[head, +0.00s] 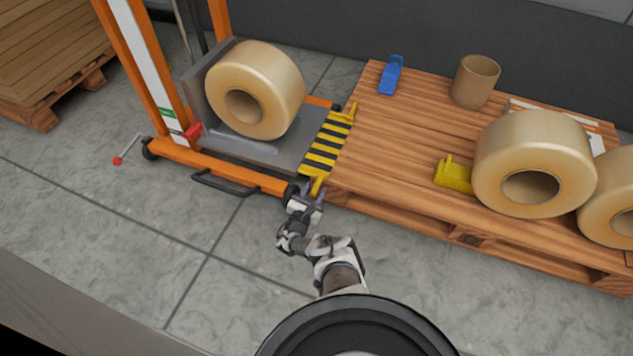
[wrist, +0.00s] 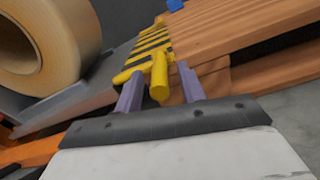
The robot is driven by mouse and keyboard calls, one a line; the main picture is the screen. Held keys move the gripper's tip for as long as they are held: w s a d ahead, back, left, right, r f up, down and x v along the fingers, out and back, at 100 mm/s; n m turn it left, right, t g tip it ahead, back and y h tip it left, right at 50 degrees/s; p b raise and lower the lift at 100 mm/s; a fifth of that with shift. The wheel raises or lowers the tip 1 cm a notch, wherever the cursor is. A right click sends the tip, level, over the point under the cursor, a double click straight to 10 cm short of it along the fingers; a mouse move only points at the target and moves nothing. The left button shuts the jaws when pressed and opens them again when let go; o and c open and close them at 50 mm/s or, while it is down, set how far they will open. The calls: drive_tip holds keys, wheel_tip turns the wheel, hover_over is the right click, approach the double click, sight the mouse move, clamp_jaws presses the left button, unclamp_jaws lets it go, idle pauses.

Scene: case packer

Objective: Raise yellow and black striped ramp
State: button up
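The yellow and black striped ramp (head: 324,146) lies between the orange lifter's grey platform and the wooden pallet, bridging them. It has yellow handles at its near and far ends. My gripper (head: 312,190) is at the ramp's near end. In the wrist view, the two purple-grey fingers of my gripper (wrist: 160,88) are apart, one on each side of the near yellow handle (wrist: 159,76). The striped surface (wrist: 148,47) shows just beyond the handle. I cannot tell whether either finger touches the handle.
The orange lifter (head: 215,164) carries a large tape roll (head: 256,92) on its platform. The wooden pallet (head: 400,140) holds a blue tool (head: 390,75), a brown cardboard tube (head: 474,82), a yellow piece (head: 453,174) and more rolls (head: 535,150). Grey floor is clear in front.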

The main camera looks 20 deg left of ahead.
drive_tip(key=shift+w, duration=0.45)
clamp_jaws()
